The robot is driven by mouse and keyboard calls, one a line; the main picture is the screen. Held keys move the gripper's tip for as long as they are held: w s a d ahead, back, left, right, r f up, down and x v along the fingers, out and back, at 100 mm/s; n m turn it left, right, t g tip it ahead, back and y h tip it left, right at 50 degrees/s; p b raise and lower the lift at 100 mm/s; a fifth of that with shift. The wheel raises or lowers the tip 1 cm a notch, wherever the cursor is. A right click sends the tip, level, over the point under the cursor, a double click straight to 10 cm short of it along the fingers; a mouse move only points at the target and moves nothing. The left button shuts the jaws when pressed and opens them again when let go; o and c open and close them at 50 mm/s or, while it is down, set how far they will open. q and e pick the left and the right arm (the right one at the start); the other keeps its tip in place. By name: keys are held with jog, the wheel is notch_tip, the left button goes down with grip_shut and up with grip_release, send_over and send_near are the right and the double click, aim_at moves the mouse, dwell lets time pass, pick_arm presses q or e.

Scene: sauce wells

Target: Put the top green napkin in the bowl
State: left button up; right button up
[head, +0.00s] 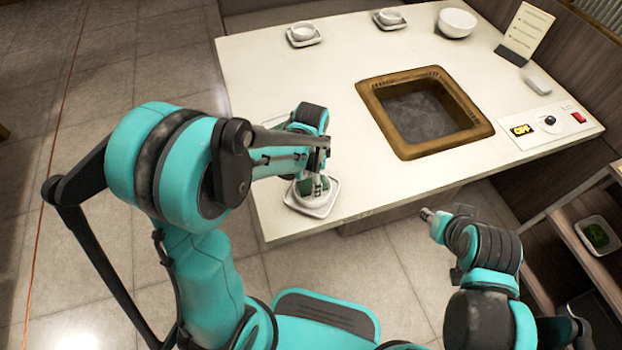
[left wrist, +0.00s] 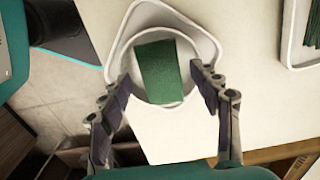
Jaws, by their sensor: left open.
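A green napkin (left wrist: 160,72) lies inside the rim of the white bowl (left wrist: 141,46) in the left wrist view. The bowl stands on a white saucer (left wrist: 113,52). In the head view the napkin (head: 304,187) and the saucer (head: 327,200) are at the table's near left corner, partly hidden by my left arm. My left gripper (left wrist: 161,78) is open and empty, its fingertips on either side of the bowl and napkin; whether they touch the bowl I cannot tell. My right gripper (head: 427,214) is off the table's near edge, its jaws unclear.
A white tray with green contents (head: 598,236) sits on a shelf at the right. Cups on saucers (head: 303,34) (head: 390,18) and a white bowl (head: 457,22) stand at the table's back. A framed square well (head: 408,147) is mid-table, with a control panel (head: 552,127) beside it.

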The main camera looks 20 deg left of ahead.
pick_arm(q)
jog(key=shift+r, duration=0.1)
jog(key=shift+r+p, duration=0.35)
jog(key=shift+p, duration=0.05)
notch_tip(320, 180, up, 11)
jog(key=p, duration=0.5)
jog(key=s+a+r+n+t, duration=0.4)
jog(key=s+r+n+t, duration=0.3)
jog(key=s+n, duration=0.3)
jog(key=shift+a+r+n, duration=0.2)
jog(key=shift+r+n, duration=0.1)
jog(key=shift+n, duration=0.3)
